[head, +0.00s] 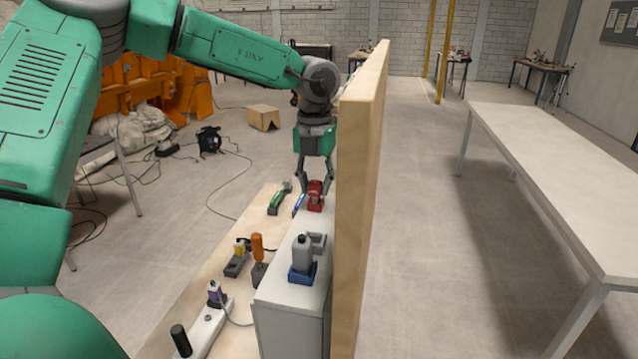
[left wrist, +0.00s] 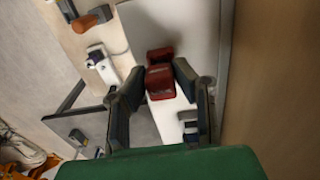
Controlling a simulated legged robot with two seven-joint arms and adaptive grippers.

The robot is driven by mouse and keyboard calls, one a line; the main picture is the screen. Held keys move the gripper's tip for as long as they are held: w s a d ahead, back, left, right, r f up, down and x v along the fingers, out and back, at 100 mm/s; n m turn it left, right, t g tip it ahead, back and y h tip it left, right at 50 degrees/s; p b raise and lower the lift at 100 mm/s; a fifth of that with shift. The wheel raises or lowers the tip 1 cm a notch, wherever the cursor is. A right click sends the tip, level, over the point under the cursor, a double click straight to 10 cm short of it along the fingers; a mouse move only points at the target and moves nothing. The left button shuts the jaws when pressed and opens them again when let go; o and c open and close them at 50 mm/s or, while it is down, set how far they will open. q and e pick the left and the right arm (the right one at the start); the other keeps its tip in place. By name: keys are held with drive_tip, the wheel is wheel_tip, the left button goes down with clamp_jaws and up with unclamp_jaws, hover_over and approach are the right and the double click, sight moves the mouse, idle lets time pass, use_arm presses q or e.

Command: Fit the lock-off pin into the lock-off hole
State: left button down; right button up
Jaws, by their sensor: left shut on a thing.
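A red, block-like piece (head: 315,197) is at the far end of the white box top, against the tall wooden panel. It also shows in the left wrist view (left wrist: 160,82) between my fingers. It may be the lock-off pin, but I cannot tell for certain. My left gripper (head: 314,184) points down from above and is shut on this red piece; its fingers also show in the left wrist view (left wrist: 156,80). I cannot tell whether the piece touches the surface below. I cannot make out the lock-off hole in either view. My right gripper is out of view.
The tall wooden panel (head: 361,200) stands close right of my left gripper. An orange-handled tool (head: 257,247), a green tool (head: 279,200) and a white strip (head: 205,325) lie left of the box.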

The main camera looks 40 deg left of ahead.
use_arm(q)
drive_tip(key=shift+a+f, duration=0.15)
drive_tip(key=shift+f, duration=0.1)
drive_tip(key=shift+d+f, duration=0.1)
drive_tip(key=shift+d, duration=0.15)
drive_tip(key=shift+a+f, duration=0.2)
drive_tip(key=shift+f, duration=0.2)
drive_tip(key=c, duration=1.3)
unclamp_jaws()
drive_tip(key=shift+o, duration=0.5)
drive_tip(key=shift+a, duration=0.1)
drive_tip(key=shift+a+f, duration=0.1)
drive_tip(key=o, duration=0.5)
drive_tip(key=shift+c, duration=0.2)
